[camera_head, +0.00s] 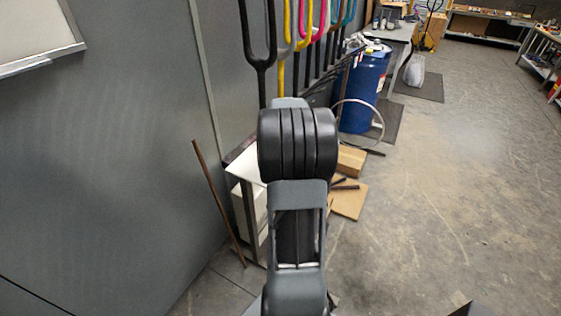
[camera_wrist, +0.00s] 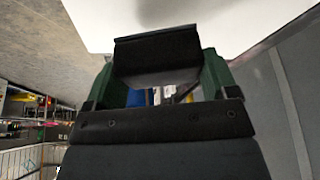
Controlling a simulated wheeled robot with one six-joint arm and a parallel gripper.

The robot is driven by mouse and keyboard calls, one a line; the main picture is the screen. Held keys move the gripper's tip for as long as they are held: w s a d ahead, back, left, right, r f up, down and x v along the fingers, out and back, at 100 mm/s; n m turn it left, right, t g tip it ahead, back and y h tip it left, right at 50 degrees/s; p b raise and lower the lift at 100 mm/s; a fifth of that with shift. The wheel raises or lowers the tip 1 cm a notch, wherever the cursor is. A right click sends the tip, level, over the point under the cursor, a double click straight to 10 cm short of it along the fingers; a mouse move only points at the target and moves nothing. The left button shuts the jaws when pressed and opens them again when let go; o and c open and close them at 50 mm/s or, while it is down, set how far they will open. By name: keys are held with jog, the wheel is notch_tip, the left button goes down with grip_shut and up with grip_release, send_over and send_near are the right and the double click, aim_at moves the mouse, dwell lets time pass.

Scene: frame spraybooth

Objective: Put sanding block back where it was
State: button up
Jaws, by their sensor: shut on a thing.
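In the wrist view my gripper (camera_wrist: 158,80) has green fingers on either side of a dark block (camera_wrist: 158,50). The block sits between the fingers and looks like the sanding block; the gripper is shut on it. A pale surface (camera_wrist: 240,18) fills the top of the wrist view behind it. In the head view my own arm covers the middle, and the gripper and block are hidden behind it. I cannot tell how far the block is from any surface.
A small stand with a pale top (camera_head: 243,163) is partly behind my arm. A brown stick (camera_head: 217,200) leans on the grey wall (camera_head: 110,150). Coloured bike forks (camera_head: 285,30) hang at the back, near a blue drum (camera_head: 362,90). Cardboard (camera_head: 350,200) lies on the floor; the right floor is open.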

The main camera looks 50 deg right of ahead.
jog(key=f, duration=0.2)
jog(key=a+f, duration=0.1)
jog(key=shift+w+f+p, duration=0.15)
jog(key=shift+w+p, duration=0.1)
jog(key=shift+p, duration=0.05)
jog(key=shift+f, duration=0.45)
jog(key=o, duration=0.7)
jog(key=shift+o, duration=0.2)
jog(key=shift+d, duration=0.1)
jog(key=shift+r, duration=0.1)
jog(key=b+v, duration=0.2)
jog(key=v, duration=1)
jog(key=a+r+n+t, duration=0.1)
jog(key=a+n, duration=0.2)
jog(key=a, duration=0.8)
jog(key=s+a+f+n+y, duration=0.1)
jog(key=s+a+n, duration=0.3)
jog(key=a, duration=0.5)
jog(key=s+a+n+t+y, duration=0.1)
jog(key=s+a+n+y, duration=0.1)
jog(key=a, duration=0.8)
jog(key=shift+s+a+f+n+y, duration=0.3)
jog(key=shift+s+f+n, duration=0.1)
jog(key=shift+s+n, duration=0.5)
